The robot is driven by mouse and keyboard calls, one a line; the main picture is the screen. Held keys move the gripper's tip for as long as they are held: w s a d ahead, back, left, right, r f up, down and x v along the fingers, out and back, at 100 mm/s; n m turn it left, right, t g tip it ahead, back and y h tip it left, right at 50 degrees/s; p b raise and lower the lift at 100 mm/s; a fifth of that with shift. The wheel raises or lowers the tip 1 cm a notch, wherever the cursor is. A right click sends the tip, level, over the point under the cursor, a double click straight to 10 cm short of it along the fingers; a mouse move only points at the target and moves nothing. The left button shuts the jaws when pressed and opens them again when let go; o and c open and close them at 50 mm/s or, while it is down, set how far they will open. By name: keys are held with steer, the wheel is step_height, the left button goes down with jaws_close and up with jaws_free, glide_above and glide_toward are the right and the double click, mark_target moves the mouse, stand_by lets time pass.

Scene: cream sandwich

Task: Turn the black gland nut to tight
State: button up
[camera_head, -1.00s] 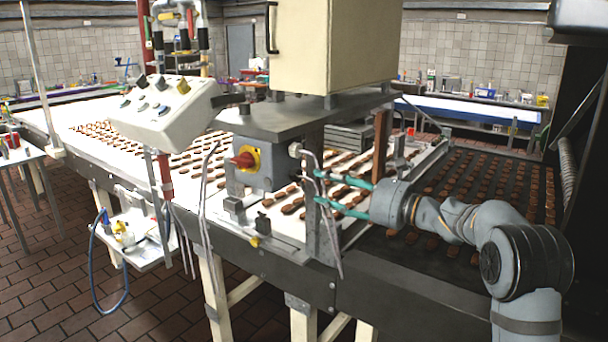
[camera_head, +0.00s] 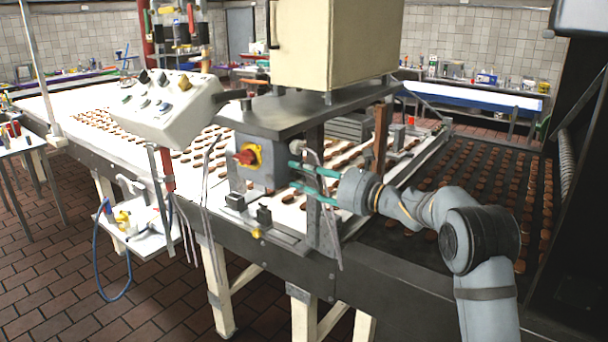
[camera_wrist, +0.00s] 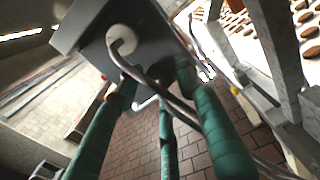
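The grey switch box (camera_head: 262,165) with a red knob (camera_head: 246,156) on a yellow plate stands at the conveyor's near side. In the wrist view, a pale round fitting (camera_wrist: 121,37) sits on the dark box face (camera_wrist: 95,28), and a grey cable (camera_wrist: 150,82) bends out of it. I cannot make out the black gland nut clearly in either view. My gripper (camera_head: 292,175) has green fingers with dark tips and is at the box's right side. In the wrist view, its fingers (camera_wrist: 155,85) are spread apart around the cable, with nothing visibly clamped.
A metal upright (camera_head: 316,195) and hanging cables stand close beside my fingers. A steel plate (camera_head: 290,115) with a cream cabinet (camera_head: 335,40) is above. The conveyor (camera_head: 400,262) with rows of biscuits runs behind and below. A control panel (camera_head: 165,105) is at left.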

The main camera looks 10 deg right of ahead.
steer(key=c, duration=0.9)
